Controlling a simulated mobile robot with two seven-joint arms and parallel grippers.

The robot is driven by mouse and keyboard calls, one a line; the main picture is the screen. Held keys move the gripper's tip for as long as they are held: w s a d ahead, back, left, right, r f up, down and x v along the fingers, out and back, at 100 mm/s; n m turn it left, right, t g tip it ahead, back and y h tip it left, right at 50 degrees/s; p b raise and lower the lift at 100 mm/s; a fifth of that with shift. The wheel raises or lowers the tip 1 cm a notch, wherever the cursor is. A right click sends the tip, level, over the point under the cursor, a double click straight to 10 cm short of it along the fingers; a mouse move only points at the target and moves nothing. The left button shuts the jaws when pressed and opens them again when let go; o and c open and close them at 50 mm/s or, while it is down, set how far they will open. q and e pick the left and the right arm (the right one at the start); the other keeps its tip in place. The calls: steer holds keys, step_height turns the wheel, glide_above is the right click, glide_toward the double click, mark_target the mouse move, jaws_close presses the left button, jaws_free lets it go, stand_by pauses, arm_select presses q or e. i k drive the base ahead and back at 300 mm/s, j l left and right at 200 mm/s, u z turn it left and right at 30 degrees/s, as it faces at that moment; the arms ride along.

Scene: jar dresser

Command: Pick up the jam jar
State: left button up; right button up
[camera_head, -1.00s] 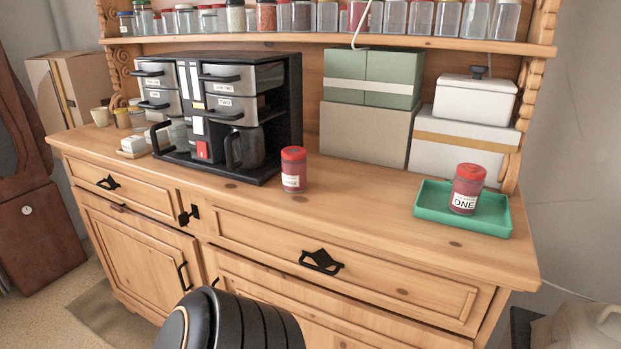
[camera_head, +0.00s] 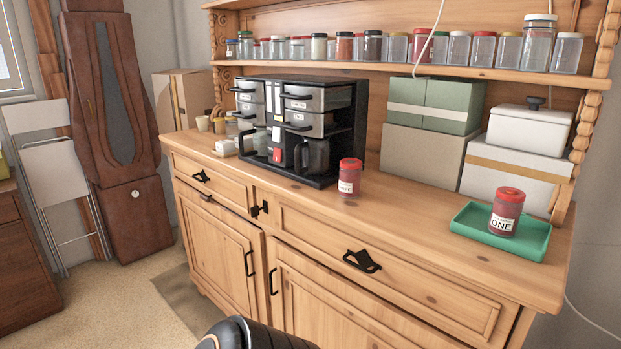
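A red-lidded jam jar (camera_head: 349,178) with a white label stands upright on the dresser top (camera_head: 400,211), just right of the black coffee machine. A second red-lidded jar (camera_head: 506,212), labelled ONE, stands upright in a green tray (camera_head: 466,227) at the right end of the dresser. A black, ribbed part of my own arm shows at the bottom edge. Neither gripper is in the picture, and neither jar is held.
The black coffee machine (camera_head: 345,132) with drawers stands left of the nearer jar. Green boxes (camera_head: 455,106) and white boxes fill the back right. Several spice jars line the shelf (camera_head: 455,71) above. The dresser front strip is clear.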

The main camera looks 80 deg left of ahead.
mark_target(351, 171)
steer(key=u, duration=1.5)
